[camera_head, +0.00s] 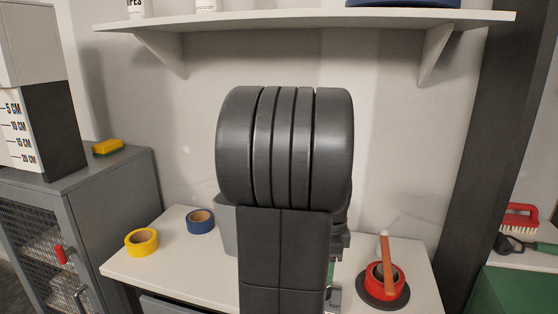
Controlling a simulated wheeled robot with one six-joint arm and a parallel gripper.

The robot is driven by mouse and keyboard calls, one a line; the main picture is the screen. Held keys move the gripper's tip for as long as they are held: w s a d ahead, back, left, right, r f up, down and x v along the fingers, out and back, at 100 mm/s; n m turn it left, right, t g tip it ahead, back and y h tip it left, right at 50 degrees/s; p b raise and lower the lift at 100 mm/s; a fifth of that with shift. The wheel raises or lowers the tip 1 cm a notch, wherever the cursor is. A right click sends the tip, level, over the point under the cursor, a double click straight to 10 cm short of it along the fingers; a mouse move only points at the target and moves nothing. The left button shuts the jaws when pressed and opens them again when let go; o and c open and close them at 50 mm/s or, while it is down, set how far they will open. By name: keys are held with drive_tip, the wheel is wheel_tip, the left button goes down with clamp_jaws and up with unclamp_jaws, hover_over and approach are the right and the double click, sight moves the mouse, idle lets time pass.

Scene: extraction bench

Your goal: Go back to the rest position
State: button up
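My own dark grey arm stands upright in the middle of the head view, with a large rounded joint at the top. It hides the centre of the white bench (160,265). A small dark part shows at the arm's right edge, but I cannot tell which part of the arm it is. I cannot make out my gripper's fingers, nor whether they hold anything.
A yellow tape roll (141,249) and a blue tape roll (200,227) lie on the bench's left. A grey bin (228,228) is partly hidden behind my arm. A red roll (376,282) sits on the right. A shelf (300,19) overhangs. A cabinet (100,190) stands left.

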wheel_tip(320, 180, down, 7)
drive_tip(key=shift+f, duration=0.1)
idle(0.5)
